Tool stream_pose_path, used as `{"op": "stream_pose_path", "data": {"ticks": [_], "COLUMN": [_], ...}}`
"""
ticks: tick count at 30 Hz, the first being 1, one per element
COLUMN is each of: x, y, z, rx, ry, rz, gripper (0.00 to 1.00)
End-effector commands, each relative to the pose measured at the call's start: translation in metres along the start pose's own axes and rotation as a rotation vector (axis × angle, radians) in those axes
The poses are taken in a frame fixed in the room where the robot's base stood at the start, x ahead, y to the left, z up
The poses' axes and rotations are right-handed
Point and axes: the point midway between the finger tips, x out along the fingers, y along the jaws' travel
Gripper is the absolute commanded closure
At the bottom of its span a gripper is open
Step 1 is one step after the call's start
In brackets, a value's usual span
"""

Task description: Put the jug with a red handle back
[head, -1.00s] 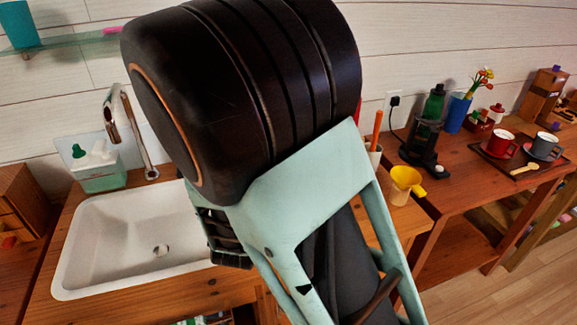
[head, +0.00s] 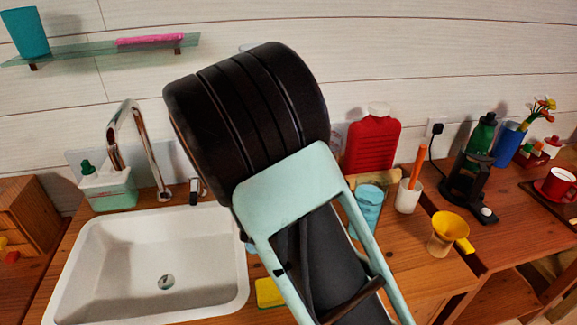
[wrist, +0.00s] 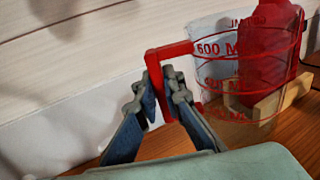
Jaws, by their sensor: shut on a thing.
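The clear jug (wrist: 213,75) with red measuring marks fills the right half of the wrist view. Its red handle (wrist: 168,50) faces my gripper (wrist: 163,90), and the two fingers are shut on the handle's upright part. The jug looks upright at the wooden counter; I cannot tell whether its base touches the wood. In the head view my own arm hides the gripper and most or all of the jug.
A red hot-water bottle (head: 372,140) stands by the wall, behind the jug in the wrist view. A blue glass (head: 368,205), white cup (head: 408,196) and yellow funnel (head: 449,232) stand right of my arm. The white sink (head: 150,270) lies left.

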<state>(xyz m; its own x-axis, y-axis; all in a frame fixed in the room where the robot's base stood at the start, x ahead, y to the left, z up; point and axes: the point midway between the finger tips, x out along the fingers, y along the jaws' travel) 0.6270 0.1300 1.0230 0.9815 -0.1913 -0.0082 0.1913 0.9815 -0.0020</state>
Motion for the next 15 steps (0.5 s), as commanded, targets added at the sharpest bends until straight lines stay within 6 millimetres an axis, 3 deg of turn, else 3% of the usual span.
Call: {"op": "stream_pose_path", "data": {"ticks": [6, 15], "x": [0.035, 0.059], "y": [0.01, 0.018], "z": [-0.031, -0.059], "rx": [-0.003, 0.0], "ry": [0.0, -0.001], "rz": [0.0, 0.0], "gripper": [1.0, 1.0]}}
